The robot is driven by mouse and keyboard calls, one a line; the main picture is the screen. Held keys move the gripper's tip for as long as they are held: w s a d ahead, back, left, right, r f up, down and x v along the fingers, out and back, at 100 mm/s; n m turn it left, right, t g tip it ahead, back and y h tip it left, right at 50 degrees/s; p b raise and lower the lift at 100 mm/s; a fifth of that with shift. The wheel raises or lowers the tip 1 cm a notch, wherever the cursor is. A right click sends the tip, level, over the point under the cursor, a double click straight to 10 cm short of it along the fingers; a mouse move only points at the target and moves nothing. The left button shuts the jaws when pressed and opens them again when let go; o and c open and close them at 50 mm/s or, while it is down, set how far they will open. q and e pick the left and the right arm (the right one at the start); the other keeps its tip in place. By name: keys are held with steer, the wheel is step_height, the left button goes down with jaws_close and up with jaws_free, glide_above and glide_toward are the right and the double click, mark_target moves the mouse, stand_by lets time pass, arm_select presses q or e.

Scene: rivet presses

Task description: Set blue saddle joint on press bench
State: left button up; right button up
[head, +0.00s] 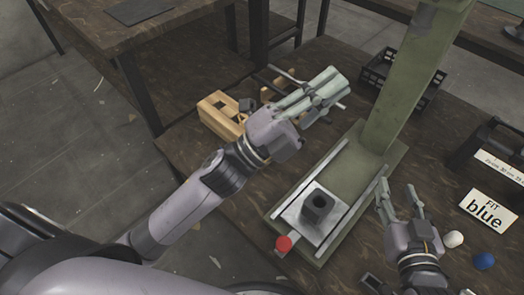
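My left gripper (334,84) is raised over the bench, between the wooden holder and the green press. Thin grey bars show around its fingers; I cannot tell whether they belong to a held part. My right gripper (398,188) is open and empty, low at the right of the press base. The press (350,168) has a green column and a pale slide plate bearing a dark block (318,207) with a round hole. A blue rounded piece (484,261) lies near the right gripper. No saddle joint can be clearly made out.
A wooden holder (218,112) with a dark part sits behind my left arm. A black crate (432,92) stands behind the press column. A white piece (453,239) lies beside the blue one. A red knob (284,243) is at the press front. Another table (110,32) is at upper left.

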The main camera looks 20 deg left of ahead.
arm_select(q)
steer(key=a+f+n+y, duration=0.3)
steer(key=f+n+y, duration=0.2)
steer(key=f+n, duration=0.1)
steer(key=a+f+n+g+y, duration=0.1)
steer(key=a+f+n+y, duration=0.3)
steer(key=f+n, duration=0.3)
steer(key=s+a+f+n+g+y, duration=0.1)
steer(key=a+f+n+y, duration=0.2)
steer(key=n, duration=0.7)
step_height(320, 180, down, 4)
steer(key=y, duration=0.2)
steer(key=shift+a+y, duration=0.25)
steer(key=shift+y, duration=0.15)
steer(key=shift+s, duration=0.1)
